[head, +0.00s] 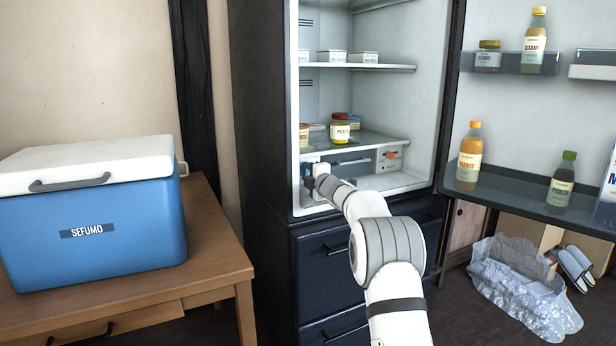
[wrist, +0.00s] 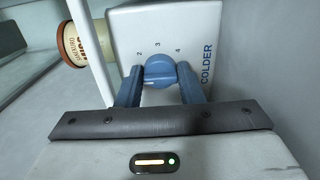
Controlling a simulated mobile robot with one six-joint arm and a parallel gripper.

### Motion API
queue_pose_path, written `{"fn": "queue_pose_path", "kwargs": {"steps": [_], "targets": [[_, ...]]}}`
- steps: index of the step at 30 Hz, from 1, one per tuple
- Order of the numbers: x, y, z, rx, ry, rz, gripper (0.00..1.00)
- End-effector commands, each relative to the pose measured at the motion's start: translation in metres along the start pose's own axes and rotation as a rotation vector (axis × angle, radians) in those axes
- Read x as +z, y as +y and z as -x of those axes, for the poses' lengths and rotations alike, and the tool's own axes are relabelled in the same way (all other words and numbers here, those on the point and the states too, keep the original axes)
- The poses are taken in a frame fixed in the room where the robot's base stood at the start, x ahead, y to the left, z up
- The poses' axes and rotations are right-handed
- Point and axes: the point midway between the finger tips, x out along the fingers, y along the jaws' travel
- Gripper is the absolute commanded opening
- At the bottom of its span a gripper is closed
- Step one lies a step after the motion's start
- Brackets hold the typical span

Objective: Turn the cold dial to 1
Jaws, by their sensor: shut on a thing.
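The cold dial (wrist: 160,71) is a round blue knob on a white housing (wrist: 122,28) in the wrist view. The numbers 2, 3 and 4 show in an arc above it, with COLDER printed to the right; the 1 is not visible. My gripper (wrist: 159,76) has its two blue fingers closed on the dial's left and right sides. I cannot tell which number the dial points at. In the head view my gripper (head: 311,180) reaches into the lower left of the open fridge, and the dial is hidden there.
In the head view, a shelf (head: 365,140) with a yellow jar (head: 340,129) lies above my gripper. The open door (head: 510,185) with bottles is to the right; a blue cooler (head: 95,225) sits left.

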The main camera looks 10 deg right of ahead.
Motion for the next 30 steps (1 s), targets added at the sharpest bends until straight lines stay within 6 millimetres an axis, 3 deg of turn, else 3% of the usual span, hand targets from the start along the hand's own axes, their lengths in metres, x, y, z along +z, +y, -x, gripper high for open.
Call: {"fn": "queue_pose_path", "kwargs": {"steps": [13, 14, 21, 30], "targets": [[-0.0003, -0.0019, -0.0001, -0.003, 0.001, 0.010, 0.11], [-0.0003, -0.0019, -0.0001, -0.003, 0.001, 0.010, 0.35], [0.0000, -0.0012, 0.0000, -0.002, 0.000, 0.009, 0.55], [0.0005, -0.0002, 0.0026, -0.001, 0.000, 0.009, 0.55]]}}
